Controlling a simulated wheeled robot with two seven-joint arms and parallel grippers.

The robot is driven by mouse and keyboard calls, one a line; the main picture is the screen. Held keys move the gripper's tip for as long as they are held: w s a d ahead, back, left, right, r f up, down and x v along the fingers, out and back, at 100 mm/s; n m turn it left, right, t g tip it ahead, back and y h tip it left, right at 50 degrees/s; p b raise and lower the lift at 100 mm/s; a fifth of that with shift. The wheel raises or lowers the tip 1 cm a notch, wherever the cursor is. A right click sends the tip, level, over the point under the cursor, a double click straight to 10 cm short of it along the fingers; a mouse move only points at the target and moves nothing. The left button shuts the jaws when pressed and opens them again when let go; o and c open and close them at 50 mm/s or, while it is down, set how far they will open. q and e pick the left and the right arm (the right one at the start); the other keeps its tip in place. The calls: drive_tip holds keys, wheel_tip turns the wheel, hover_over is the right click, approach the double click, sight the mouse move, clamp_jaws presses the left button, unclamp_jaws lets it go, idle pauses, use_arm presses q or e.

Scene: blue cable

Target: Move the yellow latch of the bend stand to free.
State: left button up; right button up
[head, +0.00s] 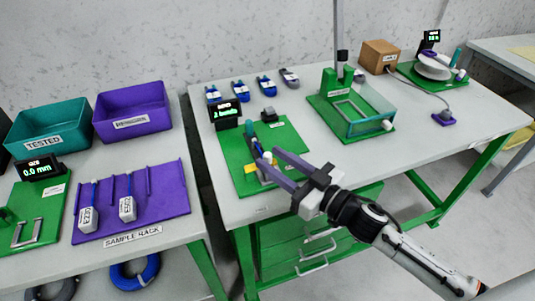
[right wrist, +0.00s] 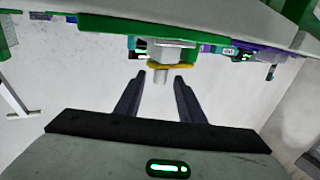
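The bend stand is a green base plate (head: 236,152) on the middle table, with a small black display (head: 226,113) at its back left. Upright parts of the stand rise beside my right gripper's fingertips. A small patch of yellow (head: 249,168) shows next to them; I cannot tell whether it is the latch. In the right wrist view a yellow latch (right wrist: 172,67) sits across a grey block with a short peg. My right gripper (head: 268,158) is open and empty. Its fingertips (right wrist: 160,75) point at the latch, apart from it as far as I can tell. My left gripper is not in view.
A green stand with a clear box (head: 370,115) is to the right on the same table. Several blue and grey connectors (head: 240,90) lie behind the bend stand. The left table holds a purple sample rack (head: 160,200) and two bins, teal (head: 45,128) and purple (head: 133,108).

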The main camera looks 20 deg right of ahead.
drive_tip(key=shift+x, duration=1)
drive_tip(key=shift+w+a, duration=0.1)
drive_tip(key=shift+w, duration=0.15)
clamp_jaws()
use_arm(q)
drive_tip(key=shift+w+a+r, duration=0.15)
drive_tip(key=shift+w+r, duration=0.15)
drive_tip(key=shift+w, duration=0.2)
use_arm(e)
drive_tip(key=shift+a, duration=0.1)
